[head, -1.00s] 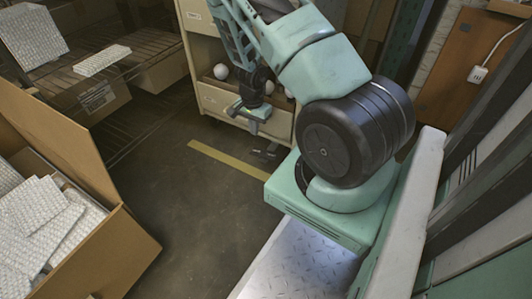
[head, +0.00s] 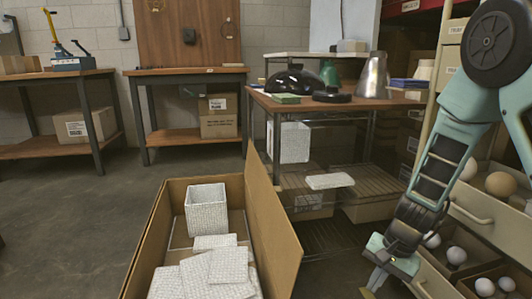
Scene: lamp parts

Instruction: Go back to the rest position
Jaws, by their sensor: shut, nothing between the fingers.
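My gripper (head: 376,281) hangs low at the right of the head view, at the end of my teal and black arm. It is shut and empty, with its fingers pointing down. It is in front of the cabinet with bulbs (head: 455,255) and to the right of the open cardboard box (head: 277,232). It appears apart from both.
The box holds white bubble-wrapped pieces (head: 206,210). A wooden table (head: 330,106) behind carries a black dome shade (head: 293,82), a metal cone shade (head: 373,76) and a green shade (head: 329,72). Workbenches (head: 190,71) line the back wall. Bare floor (head: 80,235) lies at left.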

